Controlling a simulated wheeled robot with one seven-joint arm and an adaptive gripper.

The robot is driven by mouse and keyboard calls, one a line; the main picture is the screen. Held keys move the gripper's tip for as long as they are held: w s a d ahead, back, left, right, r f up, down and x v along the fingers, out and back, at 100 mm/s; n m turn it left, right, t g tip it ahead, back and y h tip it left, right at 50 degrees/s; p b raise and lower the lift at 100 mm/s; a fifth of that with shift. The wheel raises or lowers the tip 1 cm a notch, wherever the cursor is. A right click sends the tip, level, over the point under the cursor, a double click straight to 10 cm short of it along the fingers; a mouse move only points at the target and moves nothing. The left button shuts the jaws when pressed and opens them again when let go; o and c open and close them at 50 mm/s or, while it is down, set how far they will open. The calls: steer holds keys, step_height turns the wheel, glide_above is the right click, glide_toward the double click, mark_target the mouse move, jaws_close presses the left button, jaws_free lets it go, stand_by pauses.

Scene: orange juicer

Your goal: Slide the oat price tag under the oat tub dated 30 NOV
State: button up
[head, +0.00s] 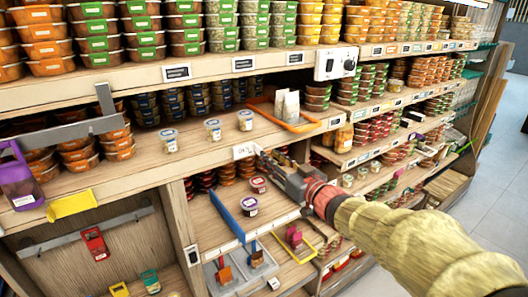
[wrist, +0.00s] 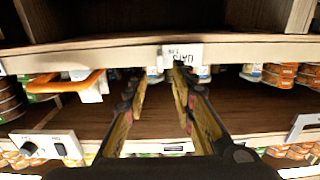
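The white price tag (head: 244,150) sits on the front edge of the middle shelf. In the wrist view the tag (wrist: 181,53) appears upside down and seems to read OATS. Three small lidded tubs stand behind that edge: a left tub (head: 168,140), a middle tub (head: 213,129) and a right tub (head: 245,119). Their dates are too small to read. My gripper (head: 262,158) is just right of the tag. In the wrist view my gripper (wrist: 158,74) has its fingers apart, nothing visibly held; one fingertip overlaps the tag's edge, contact unclear.
An orange tray (head: 284,121) with white packets stands right of the tubs. A metal bracket (head: 105,108) sticks up at the left. A white box with knobs (head: 336,63) hangs on the upper shelf edge. Bare shelf lies around the tubs.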

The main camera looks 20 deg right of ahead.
mark_target(248, 153)
steer(key=shift+p+x, duration=0.3)
steer(key=shift+x, duration=2.4)
steer(key=c, duration=0.3)
jaws_close()
